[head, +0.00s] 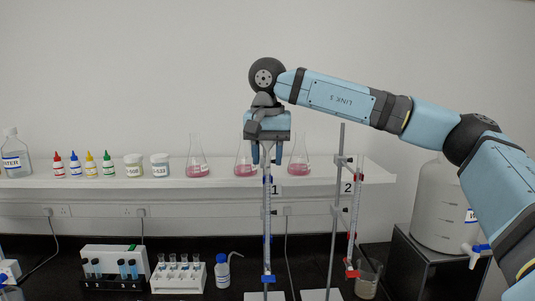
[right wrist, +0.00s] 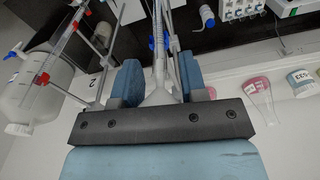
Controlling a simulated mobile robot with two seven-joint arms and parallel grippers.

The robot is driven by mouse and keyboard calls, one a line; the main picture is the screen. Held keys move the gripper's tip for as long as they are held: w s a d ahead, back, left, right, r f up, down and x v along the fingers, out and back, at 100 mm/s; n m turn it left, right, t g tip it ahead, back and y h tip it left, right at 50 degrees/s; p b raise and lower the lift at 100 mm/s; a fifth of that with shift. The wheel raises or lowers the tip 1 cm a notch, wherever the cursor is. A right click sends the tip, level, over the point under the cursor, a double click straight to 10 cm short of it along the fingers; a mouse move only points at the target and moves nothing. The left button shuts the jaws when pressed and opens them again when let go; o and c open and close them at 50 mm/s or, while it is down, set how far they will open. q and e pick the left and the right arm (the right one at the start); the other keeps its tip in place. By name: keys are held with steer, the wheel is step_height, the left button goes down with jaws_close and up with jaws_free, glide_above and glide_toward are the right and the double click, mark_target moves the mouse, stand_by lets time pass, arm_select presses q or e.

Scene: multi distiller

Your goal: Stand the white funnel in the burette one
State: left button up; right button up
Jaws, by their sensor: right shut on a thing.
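My right gripper (head: 267,158) points down directly above burette one (head: 267,215), which stands upright in front of the shelf by the "1" label. In the right wrist view its two blue fingers (right wrist: 160,82) are closed on the white funnel (right wrist: 158,97), a pale cone between them. The funnel's narrow end points along the burette tube (right wrist: 159,45) and looks lined up with it. I cannot tell whether the stem is inside the tube. In the head view the fingers mostly hide the funnel. My left gripper is not in view.
Burette two (head: 354,215) with red fittings stands to the right, beside its stand rod (head: 337,200). Pink flasks (head: 197,165) and small bottles line the shelf (head: 150,183) behind. A large white carboy (head: 440,210) is at right. A tube rack (head: 180,278) stands on the black bench.

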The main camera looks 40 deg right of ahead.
steer(key=shift+f+b, duration=0.35)
steer(key=shift+f, duration=0.35)
steer(key=o, duration=1)
steer(key=shift+r, duration=0.3)
steer(key=r, duration=0.8)
steer(key=s+r, duration=0.1)
steer(key=r, duration=0.4)
steer(key=shift+a+r, duration=0.1)
steer(key=shift+a, duration=0.25)
